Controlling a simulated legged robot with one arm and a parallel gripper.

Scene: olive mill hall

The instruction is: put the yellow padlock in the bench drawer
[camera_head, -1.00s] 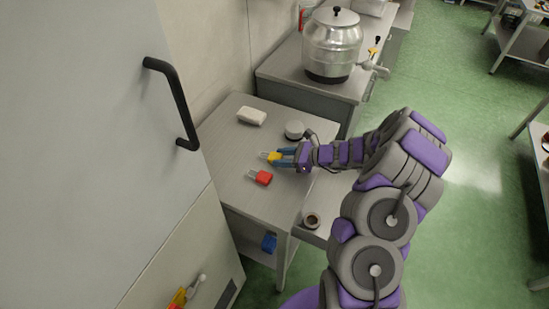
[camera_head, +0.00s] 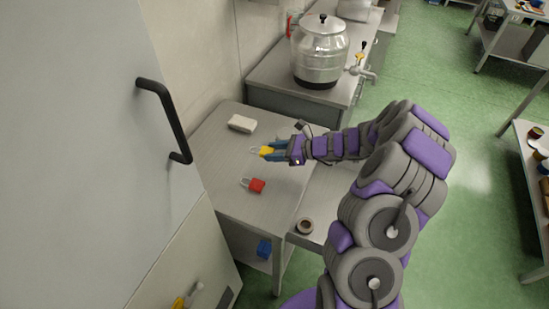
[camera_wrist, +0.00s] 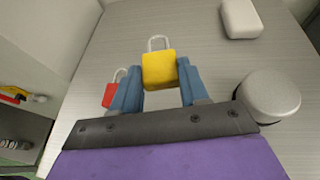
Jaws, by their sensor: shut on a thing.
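The yellow padlock (camera_head: 266,150) is held between the blue fingers of my gripper (camera_head: 277,150). In the wrist view the yellow padlock (camera_wrist: 159,70) sits between both fingertips, shackle pointing away, and seems to be a little above the bench top (camera_head: 225,165). A red padlock (camera_head: 257,185) lies on the bench nearer the head camera; it is partly behind the left finger in the wrist view (camera_wrist: 110,94). What looks like the bench drawer (camera_head: 325,205) is pulled out on the right side, partly hidden by my arm. A brown ring-shaped roll (camera_head: 305,226) is at its near end.
A white block (camera_head: 241,123) lies at the back of the bench. A round grey tin (camera_wrist: 272,93) stands right of my gripper in the wrist view. A blue item (camera_head: 264,248) is on the lower shelf. A steel urn (camera_head: 320,50) stands behind, and a door handle (camera_head: 165,120) juts out at left.

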